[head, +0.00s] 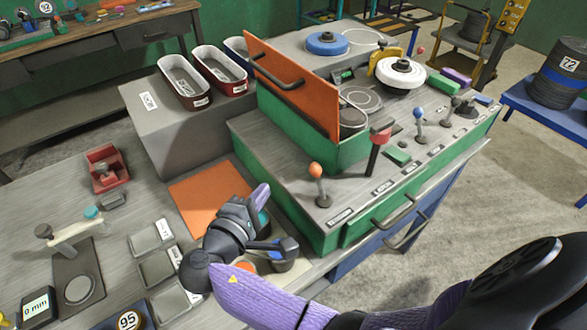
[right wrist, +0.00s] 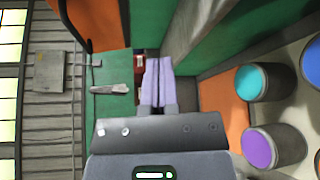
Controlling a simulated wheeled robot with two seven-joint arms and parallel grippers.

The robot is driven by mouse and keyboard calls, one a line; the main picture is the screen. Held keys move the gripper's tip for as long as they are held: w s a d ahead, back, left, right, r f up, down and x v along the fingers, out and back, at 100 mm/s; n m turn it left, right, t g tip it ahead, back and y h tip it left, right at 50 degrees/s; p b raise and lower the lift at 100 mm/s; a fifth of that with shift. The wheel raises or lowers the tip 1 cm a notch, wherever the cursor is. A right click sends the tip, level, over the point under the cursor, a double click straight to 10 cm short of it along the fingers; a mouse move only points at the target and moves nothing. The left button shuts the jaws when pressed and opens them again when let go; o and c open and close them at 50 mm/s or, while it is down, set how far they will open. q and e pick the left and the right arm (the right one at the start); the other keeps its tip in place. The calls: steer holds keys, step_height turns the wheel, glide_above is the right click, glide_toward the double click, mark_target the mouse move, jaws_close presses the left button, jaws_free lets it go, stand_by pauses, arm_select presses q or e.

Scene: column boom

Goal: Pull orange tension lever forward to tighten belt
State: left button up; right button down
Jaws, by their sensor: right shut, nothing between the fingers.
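The tension lever with an orange ball knob (head: 316,170) stands roughly upright on the left front of the green machine's grey top. I do not make it out in the right wrist view. My right gripper (head: 262,190) is left of the lever in the head view, beside the machine's green side and above the orange mat. A gap shows between its fingertips and the lever. In the right wrist view its purple fingers (right wrist: 157,70) are together and empty. No belt can be told for sure. My left gripper is not in view.
A red-topped lever (head: 380,135) and a blue-knob lever (head: 418,112) stand right of the orange one. An upright orange panel (head: 295,85) rises behind. The orange mat (head: 205,195) and small pots, one teal (right wrist: 265,80), are close to the gripper.

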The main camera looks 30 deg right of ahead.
mark_target(319, 184)
steer(key=b+x, duration=0.1)
steer(key=x, duration=0.8)
steer(key=shift+w+d+f, duration=0.1)
steer(key=shift+d+f, duration=0.05)
steer(key=shift+d, duration=0.05)
steer(key=s+p, duration=0.1)
steer(key=s+d+r+p, duration=0.1)
steer(key=shift+s+d+r, duration=0.1)
steer(key=shift+s+d, duration=0.1)
steer(key=shift+s, duration=0.15)
steer(key=shift+s+d, duration=0.1)
steer(key=shift+s, duration=0.2)
steer(key=shift+d, duration=0.15)
